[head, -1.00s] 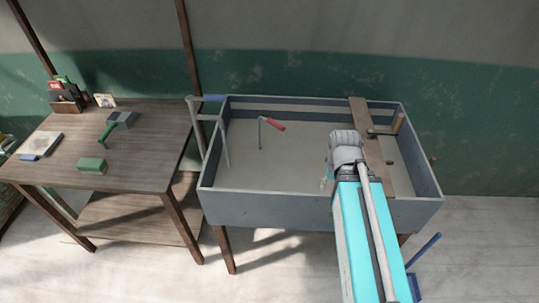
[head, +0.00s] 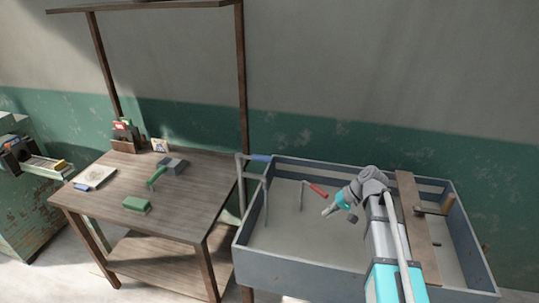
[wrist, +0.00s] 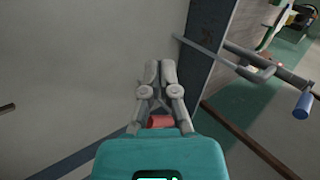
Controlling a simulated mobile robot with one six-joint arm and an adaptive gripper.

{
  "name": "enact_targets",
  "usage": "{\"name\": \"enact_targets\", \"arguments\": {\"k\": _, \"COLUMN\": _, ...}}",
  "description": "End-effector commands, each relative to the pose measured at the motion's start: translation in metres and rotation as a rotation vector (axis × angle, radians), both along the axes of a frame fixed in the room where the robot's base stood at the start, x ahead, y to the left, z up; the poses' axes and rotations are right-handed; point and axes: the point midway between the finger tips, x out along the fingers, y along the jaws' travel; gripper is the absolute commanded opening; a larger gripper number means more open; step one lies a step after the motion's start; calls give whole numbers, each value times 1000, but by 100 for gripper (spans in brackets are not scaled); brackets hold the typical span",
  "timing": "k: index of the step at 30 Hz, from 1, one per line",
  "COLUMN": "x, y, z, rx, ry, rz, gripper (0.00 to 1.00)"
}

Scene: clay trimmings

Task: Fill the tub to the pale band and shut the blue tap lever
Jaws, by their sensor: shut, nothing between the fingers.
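The grey-blue tub (head: 300,268) stands on legs at the right, with a pale band (head: 322,170) along its inner back wall. A smooth pale surface lies inside; I cannot tell whether it is liquid or the tub's floor. The blue tap lever (head: 261,158) sits on a grey pipe at the tub's back left corner. It also shows at the right of the wrist view (wrist: 303,106). My gripper (head: 327,212) is shut and empty, over the tub beside the red lever, right of the blue one.
A wooden table (head: 185,205) stands left of the tub, holding a green block (head: 137,204) and other small items. A shelf post rises behind the table.

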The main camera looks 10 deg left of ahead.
Motion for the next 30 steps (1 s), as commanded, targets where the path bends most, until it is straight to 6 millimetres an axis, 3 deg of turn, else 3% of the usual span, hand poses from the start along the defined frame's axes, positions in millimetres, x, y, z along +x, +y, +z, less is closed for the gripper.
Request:
{"name": "enact_targets", "arguments": {"k": 1, "x": 22, "y": 12, "z": 7, "rx": 61, "ry": 2, "rz": 13, "gripper": 0}}
{"name": "enact_targets", "arguments": {"k": 3, "x": 40, "y": 29, "z": 18, "rx": 149, "ry": 3, "rz": 32, "gripper": 0}}
{"name": "enact_targets", "arguments": {"k": 12, "x": 114, "y": 91, "z": 77, "rx": 526, "ry": 5, "rz": 108, "gripper": 0}}
{"name": "enact_targets", "arguments": {"k": 18, "x": 154, "y": 117, "z": 115, "rx": 744, "ry": 1, "rz": 148, "gripper": 0}}
{"name": "enact_targets", "arguments": {"k": 24, "x": 171, "y": 127, "z": 135, "rx": 858, "ry": -3, "rz": 166, "gripper": 0}}
{"name": "enact_targets", "arguments": {"k": 30, "x": 172, "y": 129, "z": 139, "rx": 878, "ry": -4, "rz": 168, "gripper": 0}}
